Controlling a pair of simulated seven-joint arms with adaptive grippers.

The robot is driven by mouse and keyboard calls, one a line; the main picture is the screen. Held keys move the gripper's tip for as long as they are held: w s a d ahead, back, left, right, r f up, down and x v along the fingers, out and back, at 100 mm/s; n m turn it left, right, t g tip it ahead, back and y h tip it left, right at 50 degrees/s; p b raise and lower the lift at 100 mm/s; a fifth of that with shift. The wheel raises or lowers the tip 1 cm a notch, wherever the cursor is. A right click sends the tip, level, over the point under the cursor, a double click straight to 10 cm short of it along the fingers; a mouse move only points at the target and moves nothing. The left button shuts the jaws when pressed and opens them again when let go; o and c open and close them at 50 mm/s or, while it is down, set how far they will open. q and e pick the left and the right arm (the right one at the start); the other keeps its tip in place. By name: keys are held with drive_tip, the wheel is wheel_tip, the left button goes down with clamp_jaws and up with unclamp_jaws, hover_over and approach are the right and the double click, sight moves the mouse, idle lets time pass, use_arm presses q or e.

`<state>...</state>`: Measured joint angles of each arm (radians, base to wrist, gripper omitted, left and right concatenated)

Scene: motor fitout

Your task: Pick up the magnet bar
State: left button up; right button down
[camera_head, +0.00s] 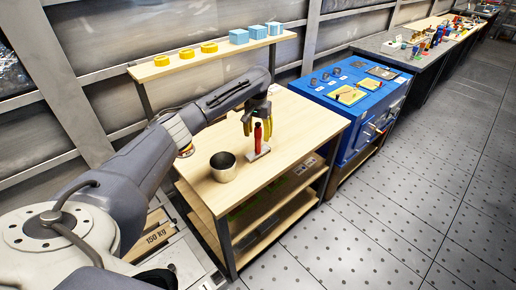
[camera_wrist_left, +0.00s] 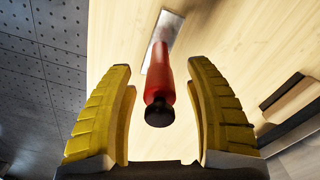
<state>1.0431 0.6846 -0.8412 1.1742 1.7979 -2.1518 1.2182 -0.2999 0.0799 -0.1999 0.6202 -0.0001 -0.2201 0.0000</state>
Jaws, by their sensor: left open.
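The magnet bar, as I take it, is a red upright handle (camera_head: 257,138) with a dark end, above a flat grey metal plate (camera_head: 261,153) on the wooden table (camera_head: 214,196). In the left wrist view the red handle (camera_wrist_left: 160,85) points toward the camera, and the plate (camera_wrist_left: 164,32) lies behind it. My left gripper (camera_head: 257,130) has yellow fingers and is open. Its fingers (camera_wrist_left: 160,105) stand on both sides of the handle, with a visible gap on each side. My right gripper is not in view.
A metal cup (camera_head: 223,168) stands on the table, left of the plate. A shelf (camera_head: 165,68) behind holds yellow rings (camera_head: 187,55) and blue blocks (camera_head: 239,36). A blue workbench (camera_head: 350,115) stands to the right. The table's right part is clear.

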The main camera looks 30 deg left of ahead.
use_arm(q)
drive_tip(key=shift+c, duration=0.3)
clamp_jaws()
idle(0.3)
